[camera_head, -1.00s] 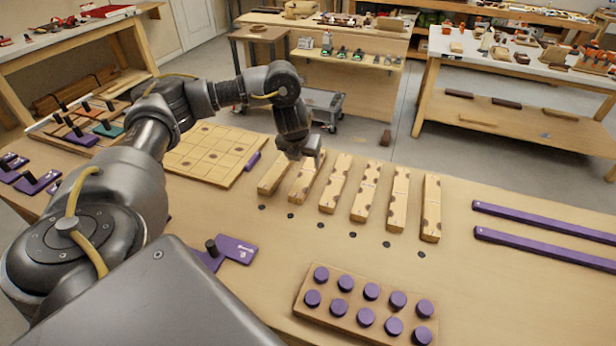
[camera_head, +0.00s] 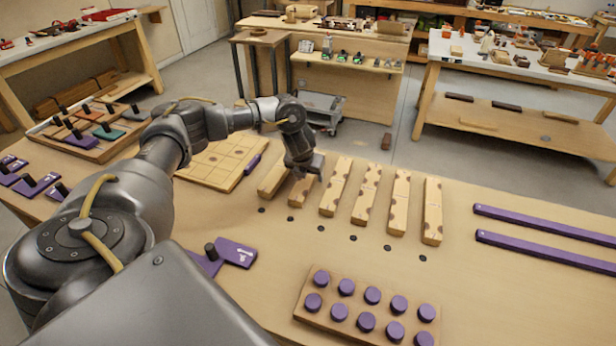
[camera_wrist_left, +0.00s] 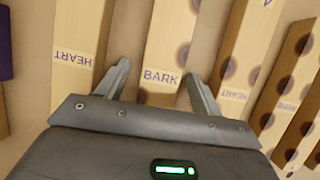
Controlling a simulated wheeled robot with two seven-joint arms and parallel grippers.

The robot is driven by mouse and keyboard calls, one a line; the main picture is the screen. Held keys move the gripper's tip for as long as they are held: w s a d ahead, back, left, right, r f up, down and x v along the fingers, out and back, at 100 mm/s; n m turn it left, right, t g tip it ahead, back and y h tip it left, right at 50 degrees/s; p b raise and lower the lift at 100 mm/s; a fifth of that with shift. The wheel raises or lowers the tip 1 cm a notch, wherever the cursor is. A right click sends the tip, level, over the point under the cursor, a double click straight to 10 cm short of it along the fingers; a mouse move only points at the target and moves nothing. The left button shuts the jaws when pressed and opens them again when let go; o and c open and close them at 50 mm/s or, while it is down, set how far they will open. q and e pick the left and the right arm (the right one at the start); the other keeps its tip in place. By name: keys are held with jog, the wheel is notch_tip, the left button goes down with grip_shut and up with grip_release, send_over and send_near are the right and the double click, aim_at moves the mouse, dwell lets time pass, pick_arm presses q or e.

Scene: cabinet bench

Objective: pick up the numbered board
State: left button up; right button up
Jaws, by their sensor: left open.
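Several long wooden boards lie side by side on the bench, with dark half-round spots on some of their edges. The second from the left (camera_head: 302,190) is under my left gripper (camera_head: 304,172). In the left wrist view that board (camera_wrist_left: 172,45) reads BARK, and the open fingers of my left gripper (camera_wrist_left: 158,90) stand on either side of it, with nothing held. The board to its left (camera_wrist_left: 78,35) reads HEART upside down. The board to its right (camera_wrist_left: 240,60) has a small mark, cut off at the top, that I cannot read. No number is clearly legible. My right gripper is not in view.
A board with several purple pegs (camera_head: 318,301) lies at the front. Two purple bars (camera_head: 545,226) lie at the right. A gridded wooden panel (camera_head: 215,158) is at the left, and a purple plate (camera_head: 236,254) lies near my arm. Black dots line the bench before the boards.

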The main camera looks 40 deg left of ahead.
pick_arm(q)
jog(key=c, duration=1.2)
jog(key=shift+o, duration=0.2)
jog(key=shift+r, duration=0.1)
jog(key=shift+r, duration=0.4)
notch_tip(320, 180, up, 2)
jog(key=shift+w+r, duration=0.1)
jog(key=shift+r, duration=0.05)
jog(key=s+d+r+p, duration=0.5)
jog(key=s+d+r, duration=0.2)
jog(key=s, duration=0.5)
notch_tip(320, 180, up, 3)
jog(key=shift+s+f, duration=0.1)
jog(key=shift+s, duration=0.1)
